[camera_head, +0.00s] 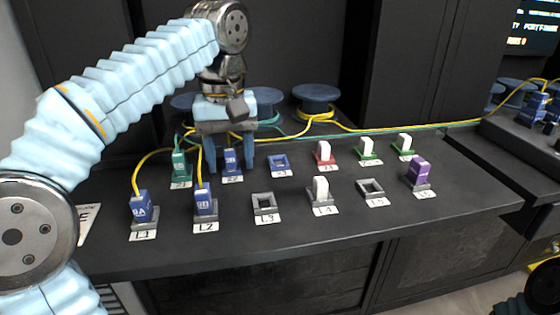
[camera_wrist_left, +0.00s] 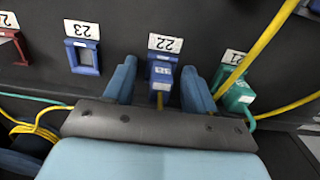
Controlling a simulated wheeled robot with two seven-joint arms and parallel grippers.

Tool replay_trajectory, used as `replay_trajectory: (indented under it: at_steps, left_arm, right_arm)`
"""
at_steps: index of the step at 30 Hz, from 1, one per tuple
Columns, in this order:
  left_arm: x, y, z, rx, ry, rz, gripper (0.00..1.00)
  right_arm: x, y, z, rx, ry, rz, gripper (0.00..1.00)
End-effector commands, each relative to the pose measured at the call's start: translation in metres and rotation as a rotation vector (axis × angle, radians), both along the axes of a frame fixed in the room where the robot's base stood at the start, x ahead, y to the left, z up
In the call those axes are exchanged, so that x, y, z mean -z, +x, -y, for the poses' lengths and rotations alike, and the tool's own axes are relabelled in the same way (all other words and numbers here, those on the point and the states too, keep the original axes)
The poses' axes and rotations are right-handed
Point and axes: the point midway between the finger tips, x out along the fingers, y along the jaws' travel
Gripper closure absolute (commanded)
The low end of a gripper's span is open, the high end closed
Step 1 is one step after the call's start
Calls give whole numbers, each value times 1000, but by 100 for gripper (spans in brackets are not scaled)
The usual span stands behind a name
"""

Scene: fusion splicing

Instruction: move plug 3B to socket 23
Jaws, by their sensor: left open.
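A blue plug (camera_head: 231,166) sits upright in socket 22 in the back row. Its small label is hard to read, so I cannot be sure it is 3B. In the left wrist view the same plug (camera_wrist_left: 161,76) stands between the two blue fingers, with a gap on each side. My left gripper (camera_head: 230,158) is open, pointing down around this plug. Socket 23 (camera_head: 279,163) is a blue, empty frame just right of it. In the left wrist view socket 23 (camera_wrist_left: 83,57) is on the left. My right gripper is not recognisable in any view.
A green plug (camera_head: 181,166) with a yellow cable near it stands in socket 21, close beside my left gripper. Blue plugs stand in L1 (camera_head: 141,208) and L2 (camera_head: 205,204). L3 (camera_head: 264,203) is empty. Cable spools (camera_head: 316,97) and cables lie behind.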

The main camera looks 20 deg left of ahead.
Motion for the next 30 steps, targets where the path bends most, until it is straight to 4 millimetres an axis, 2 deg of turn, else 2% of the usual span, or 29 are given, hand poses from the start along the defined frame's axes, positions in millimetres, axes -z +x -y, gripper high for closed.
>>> replay_trajectory:
  at_steps: [16,27,30]
  left_arm:
    - [0,0,0,0,0,0,45]
    - [0,0,0,0,0,0,100]
    - [0,0,0,0,0,0,100]
  right_arm:
    - [-5,0,0,0,0,0,15]
    - [-5,0,0,0,0,0,15]
    - [-5,0,0,0,0,0,15]
